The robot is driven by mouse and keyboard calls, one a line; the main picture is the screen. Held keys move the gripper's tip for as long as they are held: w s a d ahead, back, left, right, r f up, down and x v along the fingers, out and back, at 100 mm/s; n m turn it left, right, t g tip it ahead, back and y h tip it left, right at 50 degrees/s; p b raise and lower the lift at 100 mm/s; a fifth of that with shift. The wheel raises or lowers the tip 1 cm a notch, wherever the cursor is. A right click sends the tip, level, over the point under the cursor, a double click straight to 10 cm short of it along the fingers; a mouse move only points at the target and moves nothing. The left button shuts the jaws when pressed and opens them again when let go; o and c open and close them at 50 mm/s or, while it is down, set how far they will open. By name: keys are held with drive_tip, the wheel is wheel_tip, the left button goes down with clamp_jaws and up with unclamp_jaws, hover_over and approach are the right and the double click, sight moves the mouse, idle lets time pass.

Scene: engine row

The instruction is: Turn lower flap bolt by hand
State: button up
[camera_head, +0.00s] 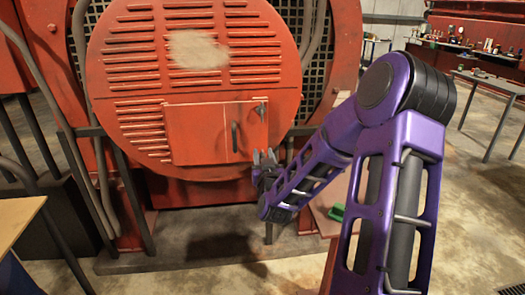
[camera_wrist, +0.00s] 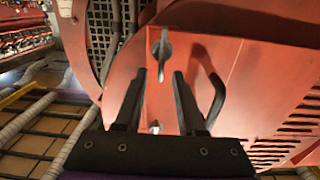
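The red flap (camera_head: 200,133) is on the round red cover, with a curved handle (camera_head: 235,137). The upper flap bolt (camera_head: 260,108) shows near its upper right corner. The lower flap bolt is hidden behind my gripper (camera_head: 264,156) in the head view. The wrist view appears upside down. There the lower flap bolt (camera_wrist: 162,48) sticks out just beyond and between the fingertips of my open gripper (camera_wrist: 160,73), with no contact visible. The upper bolt (camera_wrist: 154,127) shows small between the finger bases. The handle (camera_wrist: 214,101) is close beside the right-hand finger.
The louvred round cover (camera_head: 180,65) surrounds the flap. Thick hoses (camera_head: 80,170) run down at the left. A green object (camera_head: 337,211) sits beneath my arm. Workbenches (camera_head: 490,82) stand at the back right. Bare floor (camera_head: 420,235) shows at the right.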

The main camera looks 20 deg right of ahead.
idle(0.3)
clamp_jaws()
